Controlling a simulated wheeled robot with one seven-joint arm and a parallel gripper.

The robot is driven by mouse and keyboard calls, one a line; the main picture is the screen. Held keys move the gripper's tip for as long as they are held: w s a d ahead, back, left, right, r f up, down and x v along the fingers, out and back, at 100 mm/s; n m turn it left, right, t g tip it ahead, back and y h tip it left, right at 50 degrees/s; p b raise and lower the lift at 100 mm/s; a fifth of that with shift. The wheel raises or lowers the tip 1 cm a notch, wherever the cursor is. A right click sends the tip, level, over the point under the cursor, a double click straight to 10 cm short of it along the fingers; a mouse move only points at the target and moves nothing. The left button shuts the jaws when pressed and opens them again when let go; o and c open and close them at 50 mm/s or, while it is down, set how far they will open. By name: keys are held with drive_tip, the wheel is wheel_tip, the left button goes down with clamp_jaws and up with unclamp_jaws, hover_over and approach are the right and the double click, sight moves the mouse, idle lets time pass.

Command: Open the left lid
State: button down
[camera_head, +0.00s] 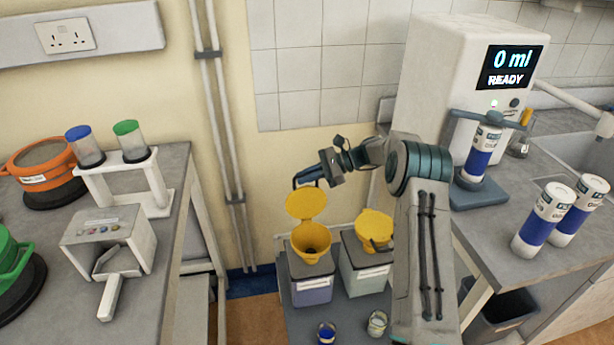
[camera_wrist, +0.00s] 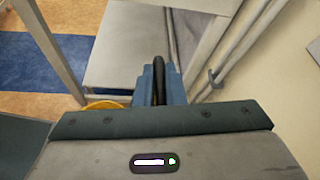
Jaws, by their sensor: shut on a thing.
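The left lid (camera_head: 306,203) is yellow and stands raised, close to upright, above the yellow funnel opening (camera_head: 311,241) of the left bin (camera_head: 312,290). The dark inside of the funnel shows. My gripper (camera_head: 306,176) is at the lid's top edge. In the wrist view its blue fingers (camera_wrist: 160,82) are closed on a thin dark curved piece, seemingly the lid's handle. A bit of yellow (camera_wrist: 106,104) shows below left of the fingers there. Where the dark piece joins the lid is hidden.
A second bin (camera_head: 364,278) with a yellow lid (camera_head: 374,226) stands close on the right, partly behind my arm. Two small jars (camera_head: 327,333) (camera_head: 377,323) stand in front. Benches flank the bins; pipes (camera_head: 222,130) run up the wall behind.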

drive_tip(key=c, duration=1.5)
unclamp_jaws()
drive_tip(key=shift+d, duration=0.15)
drive_tip(key=b+v, duration=0.1)
drive_tip(key=v, duration=1.2)
drive_tip(key=shift+d+r, duration=0.1)
drive_tip(key=shift+d, duration=0.15)
drive_tip(key=shift+r, duration=0.1)
